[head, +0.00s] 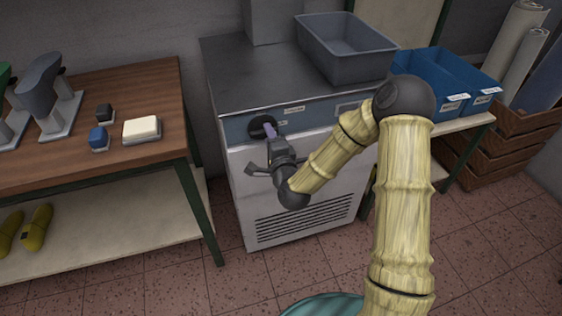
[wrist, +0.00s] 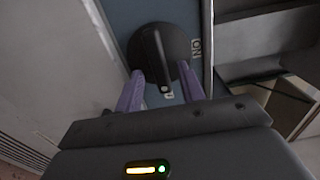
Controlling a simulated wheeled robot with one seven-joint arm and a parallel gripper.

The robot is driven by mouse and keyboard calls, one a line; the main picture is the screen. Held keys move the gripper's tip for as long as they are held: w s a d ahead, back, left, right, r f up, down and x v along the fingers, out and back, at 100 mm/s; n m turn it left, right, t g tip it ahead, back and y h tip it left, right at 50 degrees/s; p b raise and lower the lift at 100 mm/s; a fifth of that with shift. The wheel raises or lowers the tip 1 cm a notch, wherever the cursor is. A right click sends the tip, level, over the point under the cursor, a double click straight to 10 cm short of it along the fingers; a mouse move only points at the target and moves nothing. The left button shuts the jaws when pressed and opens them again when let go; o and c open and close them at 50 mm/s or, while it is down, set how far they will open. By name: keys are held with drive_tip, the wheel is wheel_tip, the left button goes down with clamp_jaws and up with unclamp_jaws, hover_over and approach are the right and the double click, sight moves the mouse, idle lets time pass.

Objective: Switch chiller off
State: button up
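The chiller (head: 290,185) is a pale metal cabinet with a grey top, a blue control strip and a vented front. Its round black knob (head: 262,126) sits at the left of the strip. In the wrist view the knob (wrist: 158,52) has a raised bar with a white mark at its lower end. My gripper (head: 271,137) is at the knob. Its purple fingers (wrist: 160,72) straddle the bar, with visible gaps on both sides. Contact with the knob's face cannot be told.
A grey bin (head: 346,62) stands on the chiller top. Blue bins (head: 436,85) are on a shelf to the right. A wooden table (head: 150,90) with a white block (head: 142,129) stands to the left. The tiled floor (head: 150,285) in front is mostly clear.

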drive_tip(key=p+v, duration=0.3)
drive_tip(key=v, duration=0.4)
drive_tip(key=shift+s+d+r, duration=0.2)
drive_tip(key=shift+s+r, duration=0.15)
drive_tip(key=shift+r, duration=0.05)
drive_tip(key=p, duration=0.3)
drive_tip(key=shift+s+d+p, duration=0.15)
drive_tip(key=shift+s+p, duration=0.1)
drive_tip(key=shift+p, duration=0.05)
drive_tip(key=shift+s+p, duration=0.25)
drive_tip(key=shift+p, duration=0.65)
drive_tip(key=p+v, duration=0.7)
drive_tip(key=shift+s+f, duration=0.25)
drive_tip(key=shift+f, duration=0.05)
